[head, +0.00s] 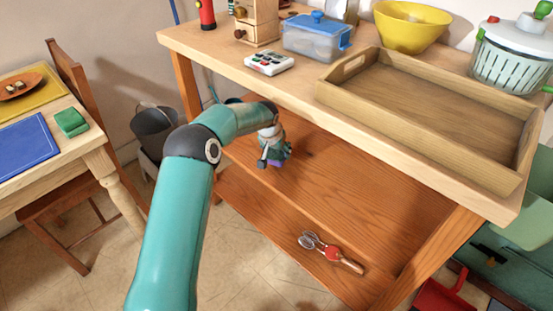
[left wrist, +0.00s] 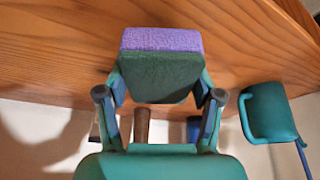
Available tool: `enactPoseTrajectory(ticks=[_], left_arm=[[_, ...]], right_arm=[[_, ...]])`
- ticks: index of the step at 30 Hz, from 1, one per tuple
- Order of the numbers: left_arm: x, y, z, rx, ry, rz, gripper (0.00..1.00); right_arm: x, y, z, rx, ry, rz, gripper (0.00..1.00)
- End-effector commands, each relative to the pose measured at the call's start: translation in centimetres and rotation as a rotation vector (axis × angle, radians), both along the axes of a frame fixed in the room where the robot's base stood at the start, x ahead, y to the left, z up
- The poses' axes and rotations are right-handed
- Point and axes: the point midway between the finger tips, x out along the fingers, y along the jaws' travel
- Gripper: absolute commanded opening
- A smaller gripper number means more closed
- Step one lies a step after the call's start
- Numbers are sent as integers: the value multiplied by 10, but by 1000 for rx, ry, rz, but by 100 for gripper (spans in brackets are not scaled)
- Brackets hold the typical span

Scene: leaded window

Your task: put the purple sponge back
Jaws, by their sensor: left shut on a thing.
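My left gripper (head: 275,154) reaches under the workbench top, just over the upper wooden shelf (head: 330,185). It is shut on the purple sponge (head: 276,163), of which only a small purple edge shows below the fingers in the head view. In the left wrist view the sponge (left wrist: 160,41) has a purple layer and a dark green layer, held between both fingers (left wrist: 160,88). Wood grain lies close behind it. I cannot tell whether the sponge touches the shelf. My right gripper is not in view.
The upper shelf is bare right of the gripper. A whisk (head: 311,241) and a red-and-wood tool (head: 338,256) lie on the lower shelf. A wooden tray (head: 365,97) stands on the bench top. A green block (head: 71,122) is on the left table. A dark bucket (head: 154,128) stands behind.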

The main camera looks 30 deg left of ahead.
Motion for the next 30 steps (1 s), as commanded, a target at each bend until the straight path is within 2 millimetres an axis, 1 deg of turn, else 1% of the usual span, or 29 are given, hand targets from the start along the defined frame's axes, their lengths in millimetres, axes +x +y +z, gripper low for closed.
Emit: enactPoseTrajectory(ticks=[1,3,5,7,14,17,18,20,21,22,30], left_arm=[[-2,-1,-14,-2,7,0,38],[-2,-1,-25,-2,7,-1,38],[-2,0,-31,-1,5,-1,38],[-2,0,-34,0,4,-1,38],[-2,0,-34,-1,4,0,38],[-2,0,-37,-1,4,0,38],[-2,0,-36,-1,4,0,71],[-2,0,-36,-1,4,0,81],[-2,0,-36,-1,4,0,88],[-2,0,-36,-1,4,0,91],[-2,0,-36,-1,4,0,91]], right_arm=[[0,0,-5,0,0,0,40],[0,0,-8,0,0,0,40],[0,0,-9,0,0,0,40],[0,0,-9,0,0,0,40],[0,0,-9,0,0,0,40],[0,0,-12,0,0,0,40],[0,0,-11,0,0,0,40],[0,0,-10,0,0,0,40],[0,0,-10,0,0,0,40],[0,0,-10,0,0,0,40],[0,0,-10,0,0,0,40]])
